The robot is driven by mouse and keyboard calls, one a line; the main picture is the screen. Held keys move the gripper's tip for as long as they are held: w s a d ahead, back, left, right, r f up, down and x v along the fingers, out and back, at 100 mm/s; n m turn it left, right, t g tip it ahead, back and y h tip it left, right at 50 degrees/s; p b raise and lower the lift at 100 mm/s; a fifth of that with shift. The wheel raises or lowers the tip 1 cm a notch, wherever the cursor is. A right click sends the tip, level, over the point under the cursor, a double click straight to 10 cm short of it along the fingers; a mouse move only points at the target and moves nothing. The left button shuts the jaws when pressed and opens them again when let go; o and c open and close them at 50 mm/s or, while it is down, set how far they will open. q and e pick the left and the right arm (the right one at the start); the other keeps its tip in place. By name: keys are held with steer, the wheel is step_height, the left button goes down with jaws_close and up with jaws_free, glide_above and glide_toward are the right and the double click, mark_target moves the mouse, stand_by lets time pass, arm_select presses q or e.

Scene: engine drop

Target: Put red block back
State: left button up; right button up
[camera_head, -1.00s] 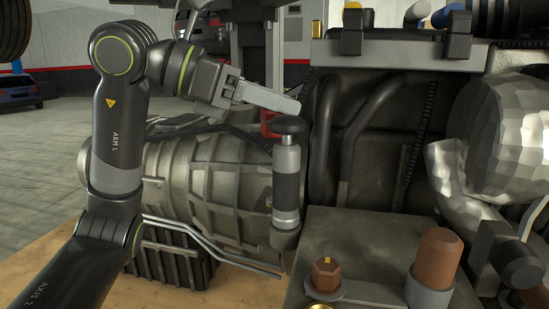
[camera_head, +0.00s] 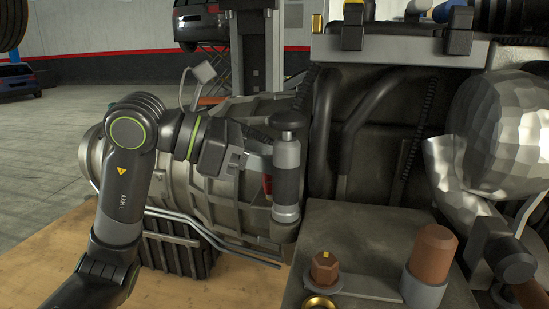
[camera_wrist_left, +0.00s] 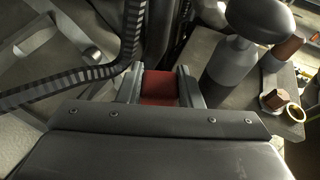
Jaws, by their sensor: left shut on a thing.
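The red block (camera_wrist_left: 160,87) sits between the two fingers of my left gripper (camera_wrist_left: 160,90) in the left wrist view, with a finger against each side. In the head view only a small red patch of the block (camera_head: 267,184) shows, just left of the black-capped cylinder (camera_head: 287,170). The fingertips are partly hidden behind the cylinder. What lies under the block is hidden. My right gripper is in neither view.
The black-capped cylinder also stands close right of the gripper in the left wrist view (camera_wrist_left: 232,65). A dark ribbed hose (camera_wrist_left: 125,45) runs close on the left. A metal block top (camera_head: 380,235) with copper-coloured fittings (camera_head: 435,258) is at the right. A wooden surface (camera_head: 45,260) lies below.

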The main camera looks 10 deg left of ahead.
arm_select(q)
steer(key=shift+f, duration=0.2)
steer(key=o, duration=1)
